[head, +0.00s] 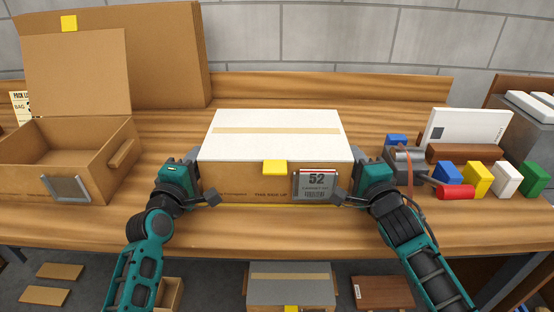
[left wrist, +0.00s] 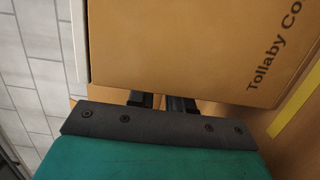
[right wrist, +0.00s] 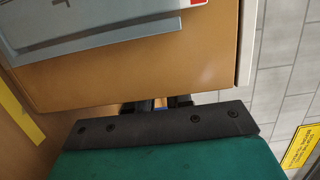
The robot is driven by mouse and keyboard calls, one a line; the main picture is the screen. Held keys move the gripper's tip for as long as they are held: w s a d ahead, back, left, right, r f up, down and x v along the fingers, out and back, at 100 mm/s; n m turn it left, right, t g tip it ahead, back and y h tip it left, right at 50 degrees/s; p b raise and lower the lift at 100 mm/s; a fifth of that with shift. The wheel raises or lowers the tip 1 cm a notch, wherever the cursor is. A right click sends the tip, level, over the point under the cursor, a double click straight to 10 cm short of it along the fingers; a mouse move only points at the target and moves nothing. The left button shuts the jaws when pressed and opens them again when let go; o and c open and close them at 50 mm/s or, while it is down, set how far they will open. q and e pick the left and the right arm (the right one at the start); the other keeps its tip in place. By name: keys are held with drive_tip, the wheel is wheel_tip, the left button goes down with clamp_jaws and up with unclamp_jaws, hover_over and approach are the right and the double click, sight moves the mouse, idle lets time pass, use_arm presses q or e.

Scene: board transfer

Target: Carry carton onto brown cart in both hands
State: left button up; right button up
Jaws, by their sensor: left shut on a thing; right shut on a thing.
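The carton (head: 275,158) has a white lid with a tan tape strip, a yellow tab and a label reading 52 on its brown front. It sits level at the middle of the bench; whether its base touches the wood I cannot tell. My left gripper (head: 194,184) is shut on its left side, and my right gripper (head: 357,184) on its right side. The carton's brown side fills the upper part of the left wrist view (left wrist: 190,45) and the right wrist view (right wrist: 130,75). The fingertips are partly hidden. I cannot make out a brown cart.
An open brown box (head: 60,160) stands left on the bench (head: 300,228). Coloured blocks (head: 476,180), a white panel (head: 466,126) and a tool with a red handle (head: 455,191) lie right. A grey-lidded box (head: 290,284) is below the bench's front edge.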

use_arm(q)
drive_tip(key=shift+r, duration=0.15)
clamp_jaws()
use_arm(e)
drive_tip(key=shift+r, duration=0.15)
clamp_jaws()
